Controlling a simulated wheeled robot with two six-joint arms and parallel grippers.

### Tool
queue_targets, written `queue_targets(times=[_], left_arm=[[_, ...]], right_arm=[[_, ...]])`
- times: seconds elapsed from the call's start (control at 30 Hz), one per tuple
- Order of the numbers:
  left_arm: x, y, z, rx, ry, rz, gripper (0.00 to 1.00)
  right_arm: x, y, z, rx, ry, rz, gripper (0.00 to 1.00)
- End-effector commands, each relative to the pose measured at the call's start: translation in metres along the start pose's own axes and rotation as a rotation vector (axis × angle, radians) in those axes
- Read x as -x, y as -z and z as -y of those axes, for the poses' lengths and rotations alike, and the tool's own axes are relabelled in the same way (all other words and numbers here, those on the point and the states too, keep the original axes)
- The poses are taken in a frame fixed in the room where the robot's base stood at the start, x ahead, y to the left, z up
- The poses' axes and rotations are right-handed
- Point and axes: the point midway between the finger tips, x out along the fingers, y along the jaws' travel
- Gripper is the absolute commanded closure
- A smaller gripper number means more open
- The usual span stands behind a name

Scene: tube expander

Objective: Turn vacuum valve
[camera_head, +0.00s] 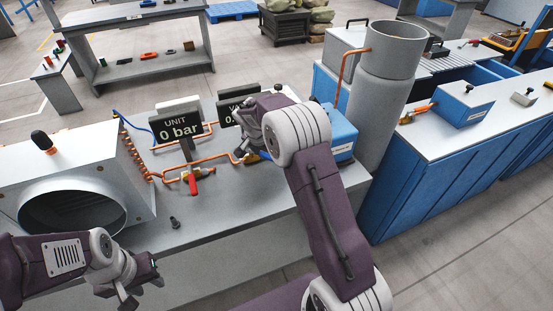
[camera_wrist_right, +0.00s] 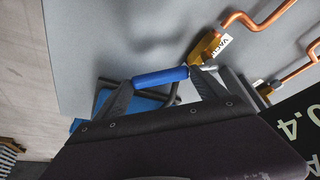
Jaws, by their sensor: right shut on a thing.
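The vacuum valve shows in the right wrist view as a brass body (camera_wrist_right: 204,48) on a copper pipe, with a white tag starting "VAC". Its blue lever handle (camera_wrist_right: 160,77) lies between the fingers of my right gripper (camera_wrist_right: 158,88), which is shut on it.
A red-handled valve (camera_head: 194,182) stands left of my right gripper. A display (camera_head: 178,125) reads "UNIT 0 bar"; a second display (camera_head: 234,108) is partly hidden by my arm. A white housing (camera_head: 70,185), a blue box (camera_head: 338,130) and a grey cylinder (camera_head: 383,95) flank the space.

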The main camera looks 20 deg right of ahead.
Motion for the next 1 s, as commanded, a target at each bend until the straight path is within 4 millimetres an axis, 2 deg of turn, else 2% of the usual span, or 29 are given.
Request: queue_targets(times=[0.07, 0.27, 0.6, 1.0], left_arm=[[-0.008, -0.001, 0.0, 0.0, 0.0, 0.0, 0.64], [-0.008, -0.001, 0.0, 0.0, 0.0, 0.0, 0.64], [0.009, 0.001, 0.0, 0.0, 0.0, 0.0, 0.64], [0.023, 0.002, 0.0, 0.0, 0.0, 0.0, 0.64]], right_arm=[[-0.001, -0.008, 0.002, -0.062, -0.027, 0.003, 0.91], [0.007, -0.02, 0.006, -0.238, -0.1, 0.004, 0.91], [0.017, -0.037, 0.016, -0.491, -0.209, 0.005, 0.91], [0.019, -0.047, 0.025, -0.649, -0.272, 0.005, 0.91]])
